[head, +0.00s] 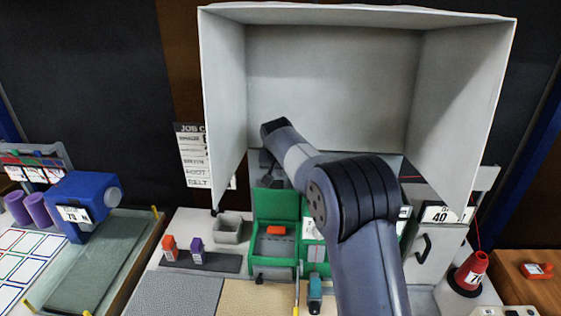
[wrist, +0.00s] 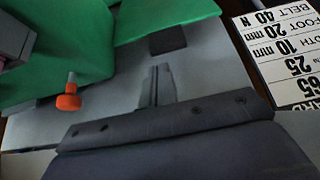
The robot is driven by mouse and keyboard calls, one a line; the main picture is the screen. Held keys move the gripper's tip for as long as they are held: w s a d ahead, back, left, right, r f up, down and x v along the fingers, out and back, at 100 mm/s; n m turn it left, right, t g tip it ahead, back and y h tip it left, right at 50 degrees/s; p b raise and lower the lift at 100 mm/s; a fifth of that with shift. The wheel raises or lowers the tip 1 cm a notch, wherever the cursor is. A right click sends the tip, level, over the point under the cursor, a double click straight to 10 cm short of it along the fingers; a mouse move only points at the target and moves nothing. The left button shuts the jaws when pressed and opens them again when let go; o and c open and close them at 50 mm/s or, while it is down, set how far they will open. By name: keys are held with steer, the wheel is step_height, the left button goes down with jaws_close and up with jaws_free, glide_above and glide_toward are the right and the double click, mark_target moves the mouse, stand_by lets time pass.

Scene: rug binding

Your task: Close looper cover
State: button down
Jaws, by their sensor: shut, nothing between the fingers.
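The green machine (head: 274,262) stands on the bench in the middle of the head view. A green panel (head: 276,203) stands upright behind its grey recess, which holds an orange part (head: 276,230); I cannot tell for sure which panel is the looper cover. In the wrist view green panels (wrist: 62,45) fill the top left, with an orange knob (wrist: 69,102) beside them. My gripper (wrist: 162,72) is shut and empty, its fingers over a grey surface close to the green parts. In the head view my arm hides the machine's right side, and my fingertips are not clear.
A grey hood (head: 335,90) surrounds the arm above. A grey bin (head: 229,229) and orange and purple spools (head: 196,249) stand left. A red cone (head: 471,270) stands right. The job card (head: 193,155) hangs behind; it fills the wrist view's right (wrist: 285,50).

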steer(key=shift+p+x, duration=0.3)
steer(key=shift+x, duration=1.1)
steer(key=shift+f+b, duration=0.15)
steer(key=shift+b, duration=0.2)
